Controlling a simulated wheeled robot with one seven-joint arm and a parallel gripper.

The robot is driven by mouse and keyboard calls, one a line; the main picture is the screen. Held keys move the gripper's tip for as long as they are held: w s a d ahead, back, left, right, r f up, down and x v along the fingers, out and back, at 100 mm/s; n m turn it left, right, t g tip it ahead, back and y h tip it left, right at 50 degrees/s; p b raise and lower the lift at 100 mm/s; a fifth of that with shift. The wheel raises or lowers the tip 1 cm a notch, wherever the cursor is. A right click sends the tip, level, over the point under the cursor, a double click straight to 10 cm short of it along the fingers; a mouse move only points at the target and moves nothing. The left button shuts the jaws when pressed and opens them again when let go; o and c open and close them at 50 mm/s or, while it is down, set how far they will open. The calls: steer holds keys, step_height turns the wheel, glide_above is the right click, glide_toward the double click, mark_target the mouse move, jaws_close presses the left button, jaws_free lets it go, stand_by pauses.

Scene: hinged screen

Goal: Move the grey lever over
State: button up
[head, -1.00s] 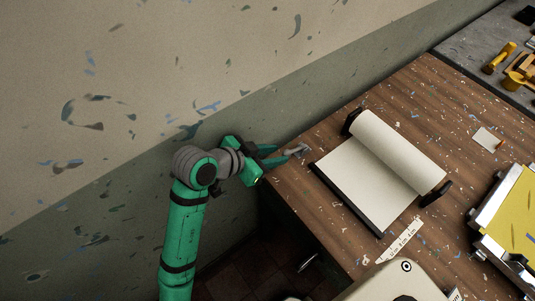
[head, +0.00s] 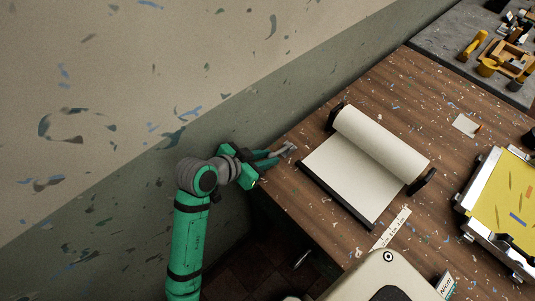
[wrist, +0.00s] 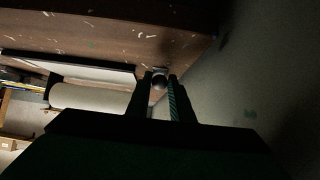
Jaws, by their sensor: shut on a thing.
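The grey lever (head: 287,149) is small and sits at the left corner of the wooden table, near the wall. My gripper (head: 271,158), green with dark fingers, reaches it from the left and is shut on it. In the wrist view a round greyish end of the lever (wrist: 159,80) shows between the two fingers (wrist: 160,95). Most of the lever's length and its base are hidden or too dark to make out.
A paper roll (head: 382,142) on a dark-framed stand lies on the table (head: 300,205) right of the lever. A yellow framed screen (head: 505,200) is farther right. The wall (head: 235,125) runs close behind my arm. A ruler-like strip (head: 391,229) lies in front.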

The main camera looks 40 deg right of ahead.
steer(key=shift+a+f, duration=0.1)
steer(key=shift+f, duration=0.35)
steer(key=shift+f, duration=0.6)
steer(key=o, duration=0.9)
steer(key=shift+a, duration=0.1)
steer(key=v, duration=1.1)
